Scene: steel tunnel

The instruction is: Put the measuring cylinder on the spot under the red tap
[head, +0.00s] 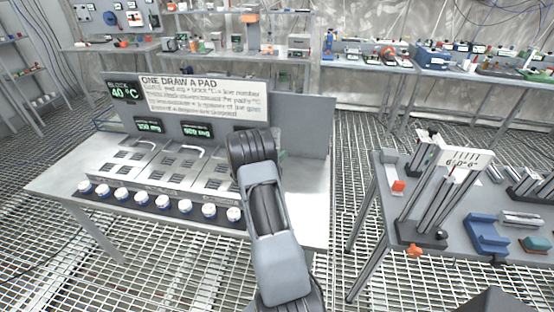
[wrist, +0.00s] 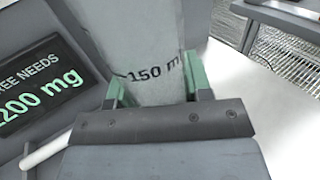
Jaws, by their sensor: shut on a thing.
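My gripper (wrist: 152,88) is shut on a pale grey body printed "150 m", which looks like the measuring cylinder (wrist: 138,40). Its green-lined fingers press on either side of it. The cylinder's top and base are out of the wrist view. In the head view my arm hides the gripper and the cylinder, over the right part of the near bench (head: 318,190). I cannot make out a red tap or the spot under it in either view.
A row of white-capped knobs (head: 163,201) lines the bench front, below a panel with a sign (head: 205,98). A display (wrist: 38,84) reads "200 mg" left of my gripper. The right table (head: 460,245) holds racks, a blue holder (head: 487,232) and an orange knob (head: 414,251).

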